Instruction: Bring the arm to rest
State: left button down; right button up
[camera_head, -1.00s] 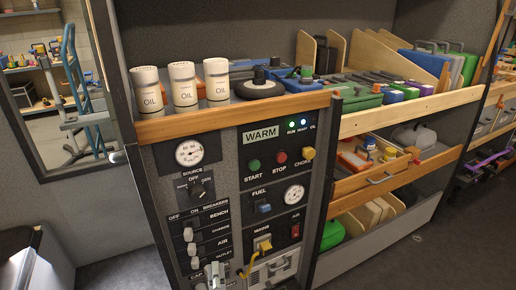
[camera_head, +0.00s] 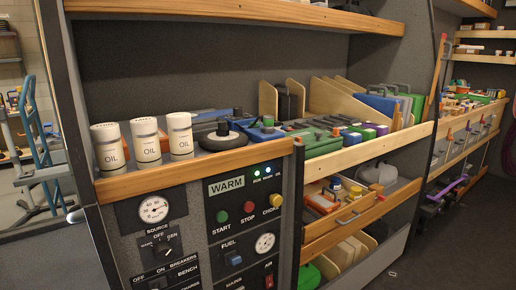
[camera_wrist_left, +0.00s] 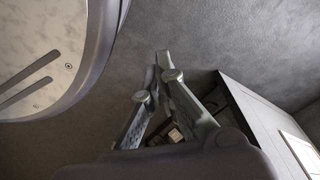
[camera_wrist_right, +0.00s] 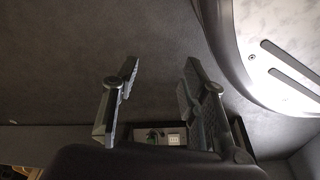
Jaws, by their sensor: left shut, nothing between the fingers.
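My left gripper (camera_wrist_left: 158,66) shows in the left wrist view with its two fingers meeting at the tips; nothing is between them. My right gripper (camera_wrist_right: 160,78) shows in the right wrist view with its fingers well apart and empty. Neither gripper nor arm shows in the head view. In both wrist views a pale rounded part of my own body stands close by. No cord or hook can be made out in the current frames.
A control panel (camera_head: 208,213) with knobs and buttons stands front left under a wooden-edged shelf (camera_head: 200,176). Shelves with boxes and a drawer (camera_head: 345,222) run right. Dark floor (camera_head: 440,250) is clear at lower right.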

pick_arm(q)
jog(key=s+a+r+g+p, duration=0.1)
jog(key=s+a+r+p, duration=0.1)
jog(key=s+p, duration=1.1)
jog(key=shift+s+r, duration=0.35)
jog(key=shift+s, duration=0.25)
pick_arm(e)
jog(key=s+d+r, duration=0.1)
jog(key=s, duration=0.6)
jog(key=s+d+r+g, duration=0.1)
jog(key=s, duration=0.7)
jog(key=shift+d+r, duration=0.3)
jog(key=shift+d, duration=0.05)
